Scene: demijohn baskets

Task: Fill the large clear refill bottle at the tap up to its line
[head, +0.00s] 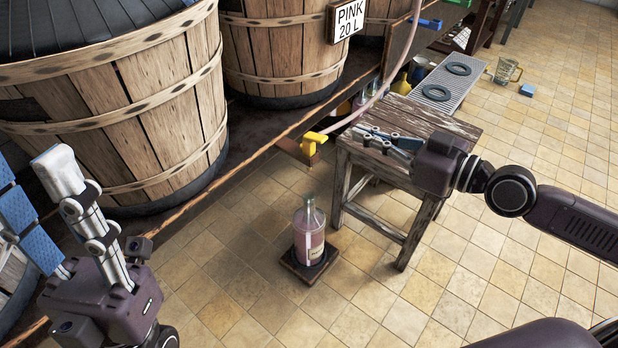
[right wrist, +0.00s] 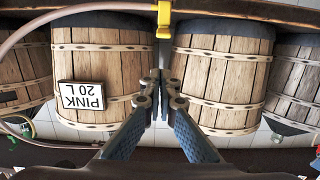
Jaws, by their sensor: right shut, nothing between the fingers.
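The large clear bottle (head: 309,238) stands upright on a small dark wooden board (head: 293,268) on the floor. It holds pinkish liquid up to around its shoulder and bears a pale label; I cannot make out a fill line. The yellow tap (head: 312,140) is on the shelf edge above it in the head view; it also shows in the right wrist view (right wrist: 164,20). I see no stream. My right gripper (head: 360,132) is shut and empty, just right of the tap, apart from it in the wrist view. My left gripper (head: 35,190) is open and empty at the far left.
A worn wooden stool (head: 425,118) stands under my right gripper. Barrels (head: 130,115) line the left and back, one with a "PINK 20 L" sign (head: 347,20). A pink hose (head: 372,103) runs near the tap. A glass jug (head: 507,72) and blue block (head: 526,90) are farther right.

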